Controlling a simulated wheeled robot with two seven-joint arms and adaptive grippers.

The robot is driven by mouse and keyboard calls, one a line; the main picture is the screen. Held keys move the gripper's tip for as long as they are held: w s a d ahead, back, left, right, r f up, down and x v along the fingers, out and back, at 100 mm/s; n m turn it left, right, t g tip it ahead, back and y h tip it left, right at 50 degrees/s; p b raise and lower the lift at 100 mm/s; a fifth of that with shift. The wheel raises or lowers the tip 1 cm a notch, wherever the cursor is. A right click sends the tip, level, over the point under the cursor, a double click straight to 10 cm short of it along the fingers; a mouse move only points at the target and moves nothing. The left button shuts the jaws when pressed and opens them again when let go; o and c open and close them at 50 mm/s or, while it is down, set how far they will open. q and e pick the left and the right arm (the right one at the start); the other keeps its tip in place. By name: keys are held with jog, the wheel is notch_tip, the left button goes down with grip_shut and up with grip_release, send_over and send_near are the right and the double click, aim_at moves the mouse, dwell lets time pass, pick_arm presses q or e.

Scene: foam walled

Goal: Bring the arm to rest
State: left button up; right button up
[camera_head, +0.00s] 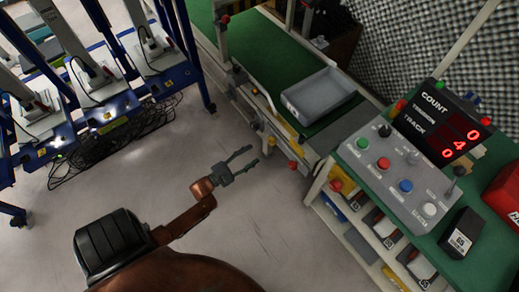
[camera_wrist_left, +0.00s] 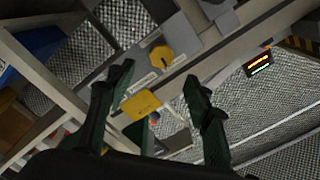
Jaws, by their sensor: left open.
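My left gripper (camera_head: 243,161) is open and empty, at the end of my brown arm in the middle of the head view. It hangs over bare floor, left of the workbench and apart from it. In the left wrist view both dark green fingers of the left gripper (camera_wrist_left: 157,95) stand wide apart with nothing held between them. My right gripper does not show in either view.
A green conveyor bench with a grey tray (camera_head: 320,95) stands beyond the gripper. A control panel (camera_head: 397,180) and a count display (camera_head: 440,125) are at right. Blue racks (camera_head: 70,125) with cables stand at left. The floor (camera_head: 110,185) between is clear.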

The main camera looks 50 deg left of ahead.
pick_arm(q)
jog(key=shift+s, duration=1.1)
